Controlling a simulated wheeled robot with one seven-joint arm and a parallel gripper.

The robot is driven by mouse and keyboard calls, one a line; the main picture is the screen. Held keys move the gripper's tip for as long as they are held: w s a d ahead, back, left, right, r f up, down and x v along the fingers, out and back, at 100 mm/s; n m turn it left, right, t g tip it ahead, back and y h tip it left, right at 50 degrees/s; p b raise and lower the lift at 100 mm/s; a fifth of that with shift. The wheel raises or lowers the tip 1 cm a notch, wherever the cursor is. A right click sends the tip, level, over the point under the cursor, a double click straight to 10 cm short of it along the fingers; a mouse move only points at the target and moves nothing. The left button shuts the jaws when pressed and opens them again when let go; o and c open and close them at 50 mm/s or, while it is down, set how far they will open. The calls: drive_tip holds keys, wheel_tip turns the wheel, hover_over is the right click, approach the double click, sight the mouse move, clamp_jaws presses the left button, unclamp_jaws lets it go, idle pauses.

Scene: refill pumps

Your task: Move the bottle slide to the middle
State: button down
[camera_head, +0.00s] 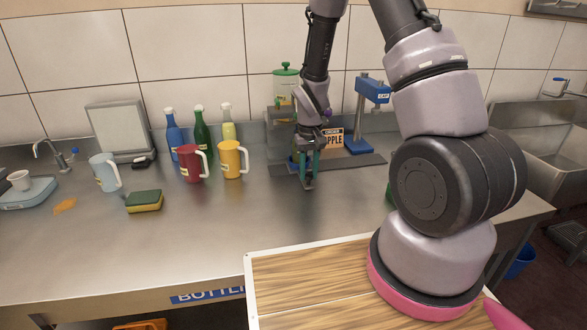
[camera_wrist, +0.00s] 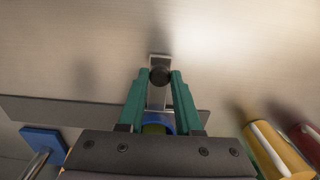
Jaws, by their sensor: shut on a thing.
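My gripper (camera_head: 307,180) reaches down at the front of the dispensing station in the head view. In the wrist view my green fingers (camera_wrist: 160,78) are closed around a dark round knob (camera_wrist: 160,75) at the end of a metal slide bar (camera_wrist: 157,97). A blue holder (camera_wrist: 158,123) with something dark green in it sits behind the knob, between the fingers, mostly hidden by my gripper body. A dark grey rail plate (camera_head: 354,162) runs along the counter under the station; it also shows in the wrist view (camera_wrist: 70,110).
A blue press stand (camera_head: 372,92) stands right of my gripper, beside an "APPLE" sign (camera_head: 333,140). A yellow mug (camera_head: 231,160) and a red mug (camera_head: 190,164) stand to the left, before several bottles.

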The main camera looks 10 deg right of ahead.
drive_tip(key=shift+d, duration=8.4)
drive_tip(key=c, duration=0.5)
unclamp_jaws()
wheel_tip(320, 180, up, 11)
drive_tip(key=shift+f, duration=0.1)
